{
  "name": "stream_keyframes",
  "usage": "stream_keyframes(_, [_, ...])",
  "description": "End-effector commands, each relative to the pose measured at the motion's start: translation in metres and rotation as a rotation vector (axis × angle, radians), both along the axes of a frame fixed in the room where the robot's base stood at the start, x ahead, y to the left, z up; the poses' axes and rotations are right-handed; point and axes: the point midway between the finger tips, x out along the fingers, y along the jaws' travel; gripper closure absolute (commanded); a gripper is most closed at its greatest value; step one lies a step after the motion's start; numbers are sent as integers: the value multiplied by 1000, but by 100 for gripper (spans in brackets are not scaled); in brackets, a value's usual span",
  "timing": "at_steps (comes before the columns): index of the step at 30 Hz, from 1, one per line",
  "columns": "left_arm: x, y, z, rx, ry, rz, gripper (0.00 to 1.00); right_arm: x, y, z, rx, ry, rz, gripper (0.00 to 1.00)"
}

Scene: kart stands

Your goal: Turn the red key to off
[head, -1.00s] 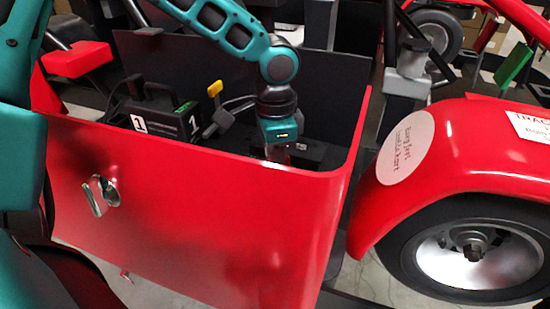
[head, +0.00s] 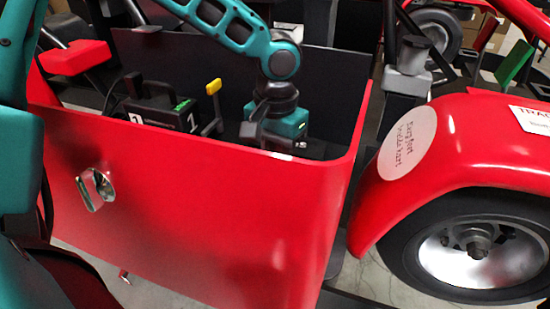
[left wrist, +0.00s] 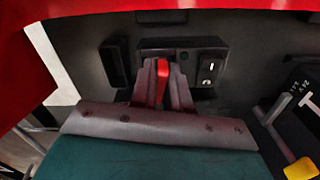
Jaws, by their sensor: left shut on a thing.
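The red key (left wrist: 163,78) shows in the left wrist view, in front of a black switch box (left wrist: 190,43) on the dark inner wall. My left gripper (left wrist: 162,70) is shut on the key, with one grey finger at each side of it. In the head view my left gripper's teal body (head: 291,124) is down inside the red-walled bay. Its fingertips and the key are hidden there behind the red panel (head: 200,205). The key's exact angle is hard to tell. My right gripper is in neither view.
A black case (head: 160,105) and a yellow-topped lever (head: 214,88) stand left of the gripper inside the bay. The red panel's top edge passes close in front. A red fender (head: 480,150) over a wheel (head: 480,245) is at the right.

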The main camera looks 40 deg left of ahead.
Motion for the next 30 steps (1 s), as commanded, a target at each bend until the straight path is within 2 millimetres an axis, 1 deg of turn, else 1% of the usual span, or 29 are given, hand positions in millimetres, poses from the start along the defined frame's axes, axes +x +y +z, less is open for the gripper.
stream_keyframes(3, [0, -1, -1, 0, 0, 138, 100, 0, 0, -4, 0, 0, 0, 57])
stream_keyframes(6, [0, -1, -1, 0, 1, 207, 100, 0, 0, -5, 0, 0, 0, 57])
stream_keyframes(14, [0, -1, 0, 0, 0, 226, 100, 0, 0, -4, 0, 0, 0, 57])
stream_keyframes(15, [0, -1, 0, 0, 0, 226, 82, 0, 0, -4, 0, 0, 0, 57])
stream_keyframes(23, [0, -1, 0, 0, 0, 224, 57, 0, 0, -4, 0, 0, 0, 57])
stream_keyframes(24, [0, -1, 0, 0, 0, 224, 55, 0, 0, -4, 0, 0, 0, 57])
stream_keyframes(30, [0, -1, 0, 0, 0, 223, 55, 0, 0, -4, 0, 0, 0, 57])
